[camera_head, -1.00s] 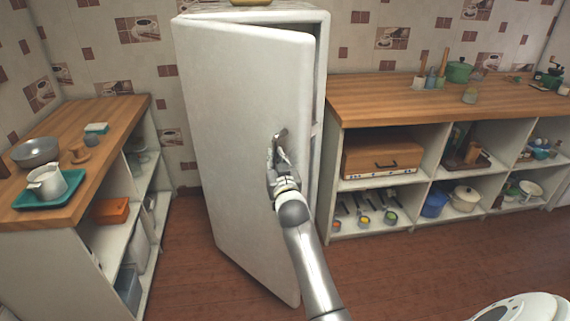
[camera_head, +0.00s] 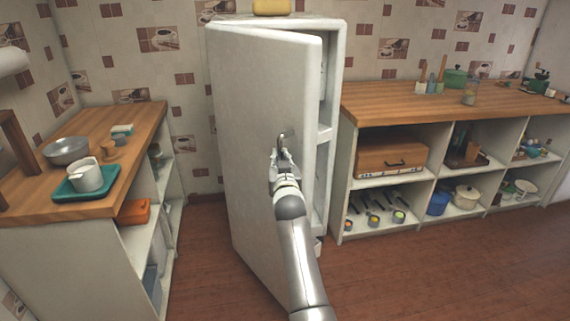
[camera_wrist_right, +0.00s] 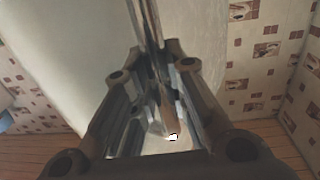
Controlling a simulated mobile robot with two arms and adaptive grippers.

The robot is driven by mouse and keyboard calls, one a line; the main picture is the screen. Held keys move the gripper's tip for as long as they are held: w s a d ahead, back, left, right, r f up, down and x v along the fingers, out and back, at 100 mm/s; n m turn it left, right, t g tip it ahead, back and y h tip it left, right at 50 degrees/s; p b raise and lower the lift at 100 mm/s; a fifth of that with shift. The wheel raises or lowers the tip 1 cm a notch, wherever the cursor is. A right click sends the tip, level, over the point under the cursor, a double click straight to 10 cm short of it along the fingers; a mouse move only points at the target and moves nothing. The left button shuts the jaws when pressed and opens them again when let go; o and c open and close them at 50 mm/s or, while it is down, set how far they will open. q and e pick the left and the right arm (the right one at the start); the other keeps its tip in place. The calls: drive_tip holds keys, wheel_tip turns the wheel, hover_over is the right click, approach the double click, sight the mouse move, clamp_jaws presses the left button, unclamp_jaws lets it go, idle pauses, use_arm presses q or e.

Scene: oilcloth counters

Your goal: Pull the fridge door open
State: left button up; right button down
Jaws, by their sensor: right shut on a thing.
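The white fridge (camera_head: 332,75) stands against the back wall. Its door (camera_head: 262,90) is hinged on the left and stands partly open, with inner shelves showing through the gap on the right. A metal handle (camera_head: 282,138) is on the door's front near its free edge. My right gripper (camera_head: 284,156) is shut on the handle. In the right wrist view the handle (camera_wrist_right: 150,25) runs between the fingers (camera_wrist_right: 155,90), close to the white door (camera_wrist_right: 75,40). My left gripper is not in view.
A wooden counter (camera_head: 80,140) with a teal tray (camera_head: 62,196) and a grey bowl stands at the left. Another counter (camera_head: 400,104) with open shelves stands right of the fridge. The reddish floor (camera_head: 420,265) in front is clear.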

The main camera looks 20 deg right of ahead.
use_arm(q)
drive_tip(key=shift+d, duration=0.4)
use_arm(e)
drive_tip(key=shift+r, duration=0.2)
drive_tip(key=c, duration=1.5)
unclamp_jaws()
drive_tip(key=shift+w, duration=0.1)
drive_tip(key=shift+o, duration=0.4)
drive_tip(key=shift+f, duration=0.1)
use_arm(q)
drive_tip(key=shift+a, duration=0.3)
